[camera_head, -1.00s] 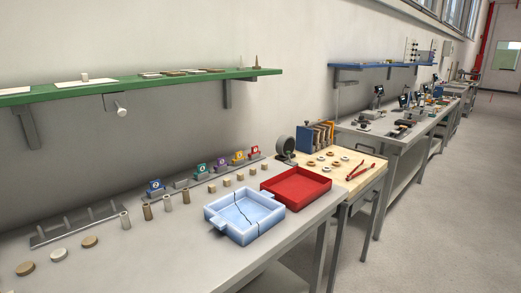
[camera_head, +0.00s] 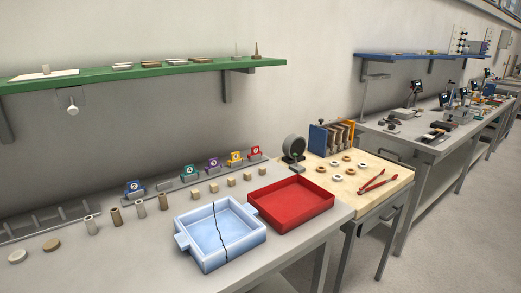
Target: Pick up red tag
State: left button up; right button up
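The red tag (camera_head: 255,152) stands at the right end of a row of coloured tags on a grey rack near the back of the workbench. It is small and upright, with a light mark on its face. To its left are a yellow tag (camera_head: 236,157), a purple tag (camera_head: 213,165), a green tag (camera_head: 190,173) and a blue tag (camera_head: 135,188). Neither of my grippers shows in the head view.
A cracked light-blue tray (camera_head: 247,246) and a red tray (camera_head: 322,207) stand at the bench's front. Small cubes (camera_head: 229,182) and cylinders (camera_head: 141,209) lie before the tags. A green shelf (camera_head: 150,72) hangs above. A wooden-topped table (camera_head: 395,172) adjoins on the right.

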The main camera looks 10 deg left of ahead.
aim_at(255, 151)
jog(key=i+l, duration=0.2)
jog(key=l, duration=0.15)
jog(key=i+l+u, duration=0.1)
jog(key=i+l, duration=0.25)
jog(key=l, duration=0.35)
jog(key=i+l+u, duration=0.15)
jog(key=l, duration=0.2)
jog(key=i+l, duration=0.2)
jog(key=l, duration=0.15)
jog(key=i+l+u, duration=0.1)
jog(key=l, duration=0.25)
jog(key=i+l, duration=0.2)
jog(key=l, duration=0.2)
jog(key=u, duration=0.05)
